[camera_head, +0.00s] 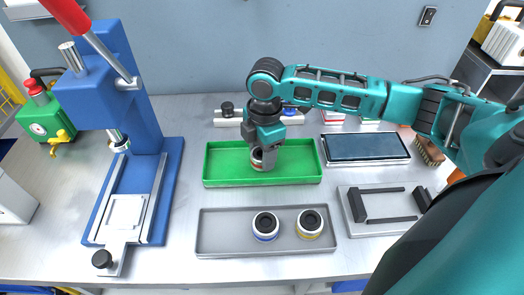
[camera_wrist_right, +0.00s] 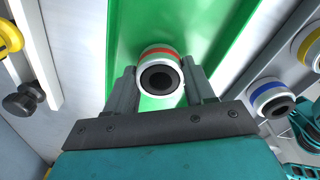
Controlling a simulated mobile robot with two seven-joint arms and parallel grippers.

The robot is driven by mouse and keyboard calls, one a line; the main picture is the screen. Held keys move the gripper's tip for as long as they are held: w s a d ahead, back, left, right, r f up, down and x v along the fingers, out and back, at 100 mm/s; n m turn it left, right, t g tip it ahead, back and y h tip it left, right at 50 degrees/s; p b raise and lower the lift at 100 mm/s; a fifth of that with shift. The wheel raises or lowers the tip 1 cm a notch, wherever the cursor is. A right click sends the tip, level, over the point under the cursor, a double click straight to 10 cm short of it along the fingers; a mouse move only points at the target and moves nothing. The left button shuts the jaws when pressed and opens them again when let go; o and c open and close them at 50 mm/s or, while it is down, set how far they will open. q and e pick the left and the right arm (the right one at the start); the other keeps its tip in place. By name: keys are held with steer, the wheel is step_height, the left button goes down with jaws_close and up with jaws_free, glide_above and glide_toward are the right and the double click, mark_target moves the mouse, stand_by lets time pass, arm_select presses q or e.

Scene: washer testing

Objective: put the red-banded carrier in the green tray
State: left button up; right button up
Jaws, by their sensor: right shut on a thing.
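The red-banded carrier (camera_wrist_right: 161,72) is a white cylinder with a red band and a dark hollow centre. My right gripper (camera_wrist_right: 162,85) is shut on it, one finger on each side, in the right wrist view. In the head view the carrier (camera_head: 257,158) is partly hidden by my right gripper (camera_head: 264,158), over the green tray (camera_head: 222,177). The green tray also fills the background of the wrist view (camera_wrist_right: 215,25). I cannot tell whether the carrier touches the tray floor. My left gripper is out of view.
A grey tray (camera_head: 222,247) in front holds a blue-banded carrier (camera_head: 265,226) and a yellow-banded carrier (camera_head: 310,223). A blue press (camera_head: 139,175) stands at the left. A dark-screened device (camera_head: 365,147) and a grey fixture plate (camera_head: 385,225) lie to the right.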

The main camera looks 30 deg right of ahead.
steer(key=shift+f, duration=0.2)
steer(key=shift+f, duration=0.15)
steer(key=o, duration=1.1)
steer(key=shift+o, duration=0.2)
step_height(320, 180, up, 12)
steer(key=shift+d+r, duration=0.2)
steer(key=shift+d, duration=0.05)
steer(key=shift+s, duration=0.2)
